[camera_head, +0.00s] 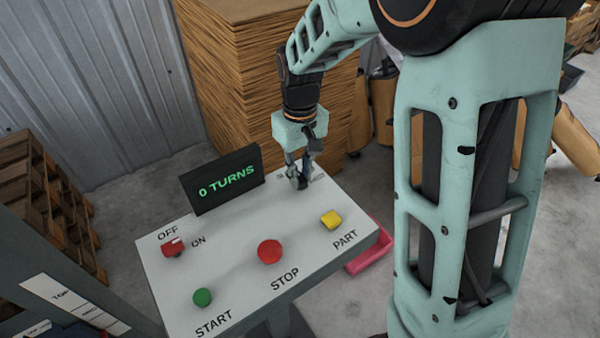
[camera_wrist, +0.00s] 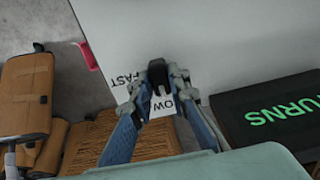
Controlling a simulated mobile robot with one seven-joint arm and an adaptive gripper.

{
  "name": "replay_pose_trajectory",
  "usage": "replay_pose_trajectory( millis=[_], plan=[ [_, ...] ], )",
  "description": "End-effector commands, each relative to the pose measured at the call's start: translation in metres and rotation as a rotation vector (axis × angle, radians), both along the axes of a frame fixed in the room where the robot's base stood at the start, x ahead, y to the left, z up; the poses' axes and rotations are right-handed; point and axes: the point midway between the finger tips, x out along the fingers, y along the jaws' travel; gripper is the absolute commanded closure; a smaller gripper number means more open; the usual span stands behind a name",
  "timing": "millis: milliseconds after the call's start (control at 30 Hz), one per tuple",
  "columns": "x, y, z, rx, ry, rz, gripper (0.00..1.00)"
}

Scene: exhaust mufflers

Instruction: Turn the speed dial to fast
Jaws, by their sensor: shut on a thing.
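The speed dial (camera_wrist: 157,72) is a small black knob on the white control panel (camera_head: 222,262). It stands at the panel's far right, beside the display. My gripper (camera_head: 301,178) reaches down from above and is shut on the dial. In the wrist view my gripper (camera_wrist: 158,84) has one finger on each side of the knob. The FAST label (camera_wrist: 125,80) shows upside down to the left of the dial. The SLOW label (camera_wrist: 163,105) is partly hidden by the fingers. I cannot tell which label the dial points to.
A black display (camera_head: 222,180) reads 0 TURNS. The panel also holds a red OFF/ON switch (camera_head: 172,246), a green START button (camera_head: 203,297), a red STOP button (camera_head: 269,251) and a yellow PART button (camera_head: 331,219). A cardboard stack (camera_head: 240,85) stands behind.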

Motion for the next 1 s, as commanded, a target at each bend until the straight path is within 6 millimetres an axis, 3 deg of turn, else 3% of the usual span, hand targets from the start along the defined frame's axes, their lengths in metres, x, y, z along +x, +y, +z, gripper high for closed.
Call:
replay_pose_trajectory(
  millis=[367, 1000],
  plan=[
    [0.0003, 0.0004, 0.0003, 0.000, -0.001, -0.181, 1.00],
    [0.0006, 0.0006, 0.0011, 0.002, -0.001, -0.783, 1.00]
  ],
)
